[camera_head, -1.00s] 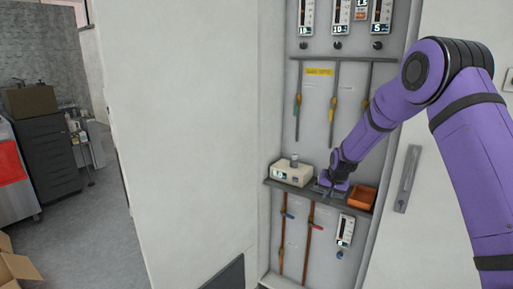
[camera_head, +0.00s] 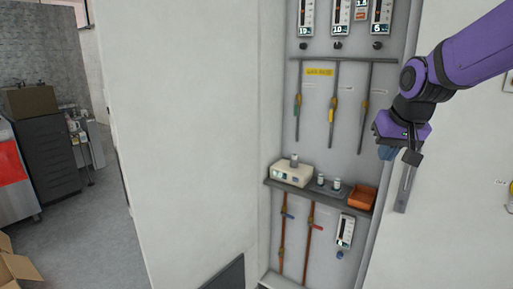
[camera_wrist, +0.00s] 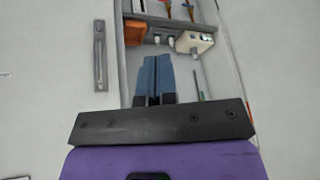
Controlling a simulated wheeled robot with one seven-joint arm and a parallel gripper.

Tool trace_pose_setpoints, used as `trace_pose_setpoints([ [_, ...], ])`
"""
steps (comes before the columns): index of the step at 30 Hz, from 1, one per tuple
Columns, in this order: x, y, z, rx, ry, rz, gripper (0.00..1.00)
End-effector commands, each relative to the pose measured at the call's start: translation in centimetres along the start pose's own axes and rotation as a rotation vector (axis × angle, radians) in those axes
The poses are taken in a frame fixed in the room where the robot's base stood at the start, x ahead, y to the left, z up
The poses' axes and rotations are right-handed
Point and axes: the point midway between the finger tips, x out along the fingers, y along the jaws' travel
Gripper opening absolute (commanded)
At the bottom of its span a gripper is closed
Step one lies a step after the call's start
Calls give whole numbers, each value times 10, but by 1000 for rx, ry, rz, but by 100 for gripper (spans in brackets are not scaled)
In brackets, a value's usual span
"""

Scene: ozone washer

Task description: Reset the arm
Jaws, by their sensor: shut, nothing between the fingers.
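My purple arm reaches in from the right in the head view, folded up. My gripper (camera_head: 386,152) hangs in front of the cabinet's right edge, above and to the right of the shelf. In the wrist view, the two blue fingers of my gripper (camera_wrist: 153,78) are together with nothing between them. The gripper is apart from the shelf and touches nothing that I can see.
The grey shelf (camera_head: 312,194) holds a white device (camera_head: 291,174), two small vials (camera_head: 336,184) and an orange tray (camera_head: 361,199). Pipes with valves and flow meters (camera_head: 338,16) line the recess. A door handle (camera_head: 405,188) is right of it.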

Motion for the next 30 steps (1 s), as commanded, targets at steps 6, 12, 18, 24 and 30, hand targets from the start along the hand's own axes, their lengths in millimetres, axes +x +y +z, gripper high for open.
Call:
trace_pose_setpoints([
  [6,-52,10,60,-33,12,8,0],
  [12,-85,20,118,-64,16,15,0],
  [18,-103,28,171,-90,19,20,0],
  [24,-108,33,199,-104,19,23,0],
  [30,-109,34,204,-107,17,24,0],
])
